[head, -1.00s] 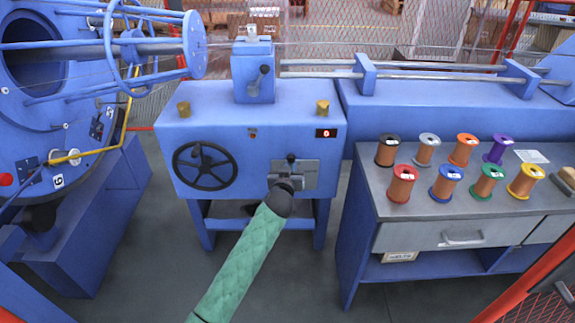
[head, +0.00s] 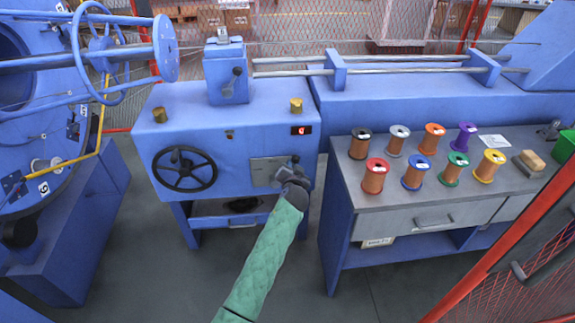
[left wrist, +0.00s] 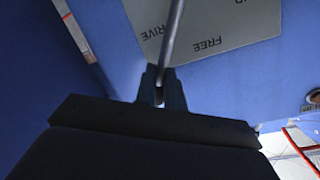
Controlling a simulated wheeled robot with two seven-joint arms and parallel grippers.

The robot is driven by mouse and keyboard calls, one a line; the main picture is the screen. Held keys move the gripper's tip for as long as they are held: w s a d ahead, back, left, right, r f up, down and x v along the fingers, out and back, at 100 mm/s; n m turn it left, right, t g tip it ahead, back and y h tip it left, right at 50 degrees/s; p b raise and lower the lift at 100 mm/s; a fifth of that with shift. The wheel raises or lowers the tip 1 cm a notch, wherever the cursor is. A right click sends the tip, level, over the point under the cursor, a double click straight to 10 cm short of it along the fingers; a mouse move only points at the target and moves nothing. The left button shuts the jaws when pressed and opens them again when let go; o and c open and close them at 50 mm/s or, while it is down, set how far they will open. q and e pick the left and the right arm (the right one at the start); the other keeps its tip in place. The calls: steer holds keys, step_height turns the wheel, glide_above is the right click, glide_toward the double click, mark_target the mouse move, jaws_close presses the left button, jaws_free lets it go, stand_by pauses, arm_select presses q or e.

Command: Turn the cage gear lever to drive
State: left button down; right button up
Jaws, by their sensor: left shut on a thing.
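The cage gear lever is a thin grey rod in the left wrist view (left wrist: 173,38). It stands in front of a grey plate (head: 262,170) on the blue gearbox. In the head view the lever's dark knob (head: 295,160) shows near the plate's right edge. The left wrist view shows "FREE" and a partly hidden "RIVE" on the plate (left wrist: 230,25), upside down. My left gripper (head: 291,174), on a green-sleeved arm, is shut on the lever; its fingers (left wrist: 160,85) close around the rod. My right gripper is not in view.
A second lever (head: 236,72) sits on top. To the right, a workbench (head: 350,200) carries several coloured spools. A red-framed mesh (head: 500,260) fills the lower right.

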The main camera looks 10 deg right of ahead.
arm_select(q)
steer(key=shift+w+d+r, duration=0.15)
steer(key=shift+d+r, duration=0.1)
steer(key=shift+r, duration=0.2)
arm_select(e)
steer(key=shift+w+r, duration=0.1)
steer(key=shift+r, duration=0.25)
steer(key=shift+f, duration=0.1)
arm_select(q)
steer(key=c, duration=1.6)
jaws_free()
steer(key=shift+d, duration=0.1)
steer(key=shift+o, duration=0.6)
steer(key=shift+f, duration=0.25)
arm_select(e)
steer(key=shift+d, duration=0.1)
arm_select(q)
steer(key=shift+f, duration=0.1)
steer(key=v, duration=0.8)
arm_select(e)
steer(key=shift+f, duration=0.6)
